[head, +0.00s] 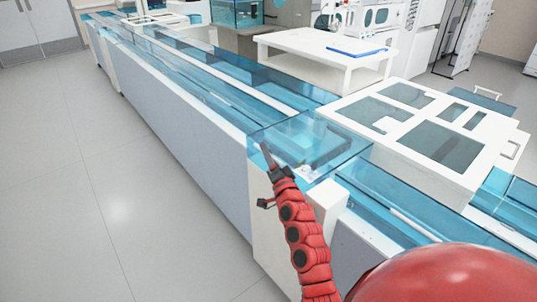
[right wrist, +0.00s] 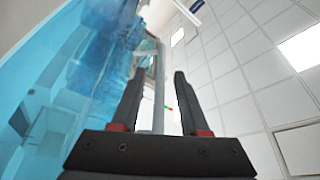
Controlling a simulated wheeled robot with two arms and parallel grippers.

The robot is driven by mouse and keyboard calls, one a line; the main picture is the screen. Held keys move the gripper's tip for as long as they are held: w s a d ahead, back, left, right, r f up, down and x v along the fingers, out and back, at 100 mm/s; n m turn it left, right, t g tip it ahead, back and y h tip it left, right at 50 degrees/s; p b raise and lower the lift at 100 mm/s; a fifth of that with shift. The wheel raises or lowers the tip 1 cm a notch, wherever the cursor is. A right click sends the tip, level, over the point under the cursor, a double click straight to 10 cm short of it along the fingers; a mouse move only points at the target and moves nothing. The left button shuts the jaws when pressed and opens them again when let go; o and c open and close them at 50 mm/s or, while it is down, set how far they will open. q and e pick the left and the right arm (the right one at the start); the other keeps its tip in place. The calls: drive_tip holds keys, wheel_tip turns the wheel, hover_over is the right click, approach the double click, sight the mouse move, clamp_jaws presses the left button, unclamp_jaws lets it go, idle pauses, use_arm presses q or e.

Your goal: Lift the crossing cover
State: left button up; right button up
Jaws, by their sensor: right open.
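The crossing cover appears to be the clear blue box-like cover (head: 325,138) over the near part of the track in the head view. It sits level across the track. My right gripper (head: 265,150) is upright at its near left side, close to the cover's edge; whether they touch is unclear. In the right wrist view, my right gripper (right wrist: 160,72) has its two dark fingers apart. A thin grey upright bar (right wrist: 158,95) shows between them, and clear blue panels (right wrist: 75,75) fill the left side. My left gripper is not in view.
The long tube track (head: 190,110) with blue glass runs to the back left. A white frame with dark windows (head: 390,130) lies over the track at right. A white table (head: 330,55) with a blue item stands behind. The floor (head: 110,180) at left is clear.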

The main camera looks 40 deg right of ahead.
clamp_jaws()
idle(1.3)
